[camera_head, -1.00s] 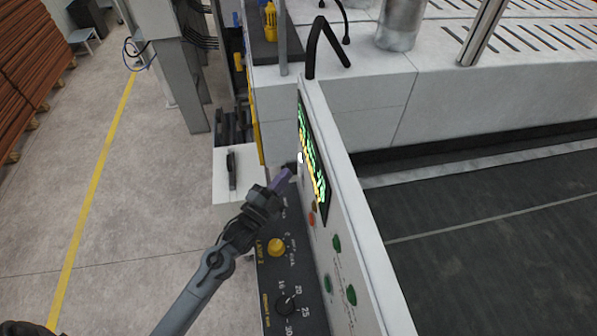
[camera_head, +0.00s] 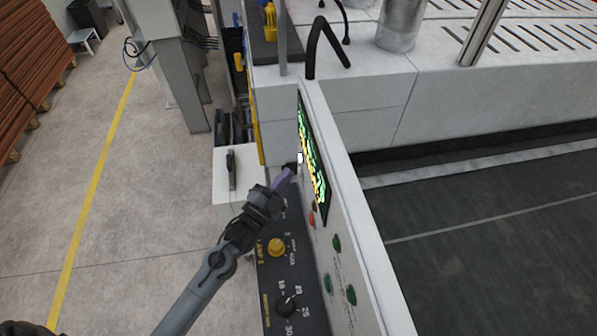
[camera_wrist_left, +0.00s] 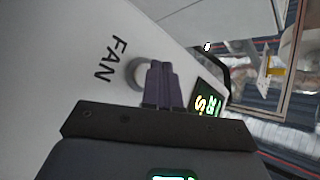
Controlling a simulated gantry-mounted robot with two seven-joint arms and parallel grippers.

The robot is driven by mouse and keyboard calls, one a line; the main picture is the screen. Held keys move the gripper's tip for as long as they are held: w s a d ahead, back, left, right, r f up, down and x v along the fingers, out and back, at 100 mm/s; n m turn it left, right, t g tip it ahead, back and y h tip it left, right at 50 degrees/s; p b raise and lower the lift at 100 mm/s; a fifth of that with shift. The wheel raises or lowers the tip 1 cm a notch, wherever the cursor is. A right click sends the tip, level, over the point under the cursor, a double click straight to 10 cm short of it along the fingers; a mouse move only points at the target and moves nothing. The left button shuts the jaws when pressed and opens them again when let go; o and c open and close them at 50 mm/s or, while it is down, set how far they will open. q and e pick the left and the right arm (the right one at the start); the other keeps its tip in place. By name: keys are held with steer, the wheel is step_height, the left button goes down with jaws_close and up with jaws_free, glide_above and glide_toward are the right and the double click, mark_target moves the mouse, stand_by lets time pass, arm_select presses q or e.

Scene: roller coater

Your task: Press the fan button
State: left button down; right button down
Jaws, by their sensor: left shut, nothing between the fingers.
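The fan button (camera_wrist_left: 136,72) is a round, pale knob on the white panel, next to the black "FAN" lettering (camera_wrist_left: 113,60) in the left wrist view. My left gripper (camera_wrist_left: 163,84) is shut and empty, its purple fingers overlapping the button's right side. Whether they touch it, I cannot tell. In the head view, my left gripper (camera_head: 288,175) points at the panel's side face, just below a small white part (camera_head: 300,158) beside the lit screen (camera_head: 312,160). My right gripper is not in view.
The white control panel (camera_head: 345,215) carries red and green buttons (camera_head: 337,243) below the screen. A dark lower console with a yellow knob (camera_head: 276,247) and black dial (camera_head: 286,306) lies beneath my left arm. Open floor (camera_head: 150,200) is on the left.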

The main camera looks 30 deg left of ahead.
arm_select(q)
steer(key=shift+w+d, duration=0.15)
steer(key=shift+d, duration=0.05)
steer(key=shift+w+d, duration=0.3)
steer(key=shift+d, duration=0.05)
stand_by(0.9)
steer(key=shift+s+a, duration=0.1)
steer(key=shift+s+a+p, duration=0.4)
steer(key=shift+s+a, duration=0.1)
stand_by(0.5)
steer(key=shift+s+a+p, duration=0.7)
steer(key=shift+s+a, duration=1)
steer(key=shift+a, duration=0.15)
